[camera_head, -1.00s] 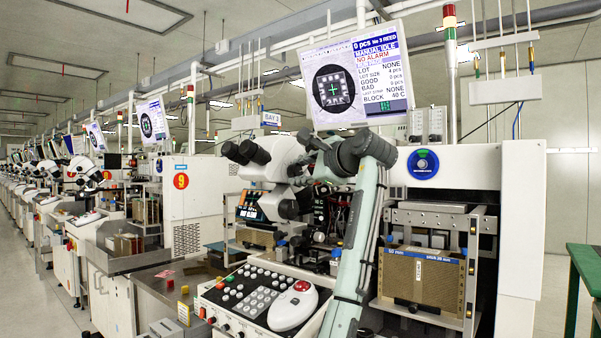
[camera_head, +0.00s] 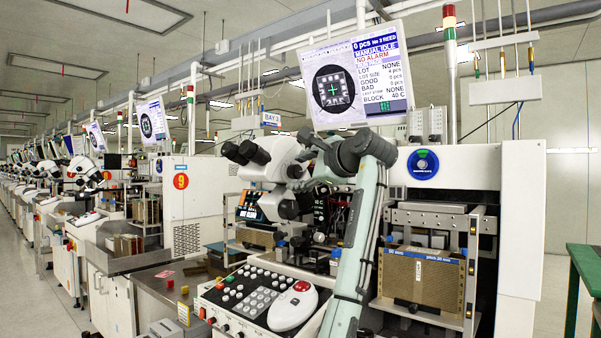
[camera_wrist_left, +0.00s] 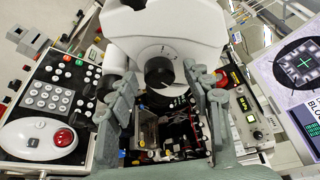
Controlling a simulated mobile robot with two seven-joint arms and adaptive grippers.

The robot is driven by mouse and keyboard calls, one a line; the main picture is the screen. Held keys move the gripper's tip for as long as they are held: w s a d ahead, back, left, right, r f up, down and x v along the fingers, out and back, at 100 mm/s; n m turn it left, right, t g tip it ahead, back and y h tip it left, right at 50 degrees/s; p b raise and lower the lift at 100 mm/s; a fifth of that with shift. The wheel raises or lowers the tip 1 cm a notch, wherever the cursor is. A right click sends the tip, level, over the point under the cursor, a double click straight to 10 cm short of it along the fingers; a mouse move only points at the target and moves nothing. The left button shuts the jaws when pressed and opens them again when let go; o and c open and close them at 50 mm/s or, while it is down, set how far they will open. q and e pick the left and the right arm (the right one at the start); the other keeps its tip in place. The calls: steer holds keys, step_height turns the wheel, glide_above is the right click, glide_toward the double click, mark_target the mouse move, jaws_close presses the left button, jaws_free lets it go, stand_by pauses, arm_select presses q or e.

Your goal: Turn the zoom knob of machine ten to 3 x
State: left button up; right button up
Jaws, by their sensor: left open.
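The zoom knob (camera_wrist_left: 160,72) is a dark round knob on the side of the white microscope head (camera_wrist_left: 165,30); small marks show on the white housing above it. In the head view, the microscope (camera_head: 270,160) stands at the middle of the nearest machine, and the knob (camera_head: 294,171) shows as a dark spot beside my gripper. My left gripper (camera_head: 312,172) is open at the microscope's right side. In the left wrist view its two grey fingers (camera_wrist_left: 160,76) stand on either side of the knob, with gaps visible. I cannot read the knob's setting. My right gripper is out of view.
A keypad panel (camera_head: 245,300) with a white mouse-like control (camera_head: 293,306) lies below the microscope. A monitor (camera_head: 355,78) hangs above, and a brown magazine (camera_head: 420,280) sits at right. The neighbouring machine (camera_head: 190,200) bears a 9. A green table (camera_head: 583,262) stands far right.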

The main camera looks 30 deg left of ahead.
arm_select(q)
steer(key=v, duration=1.2)
steer(key=shift+f, duration=0.1)
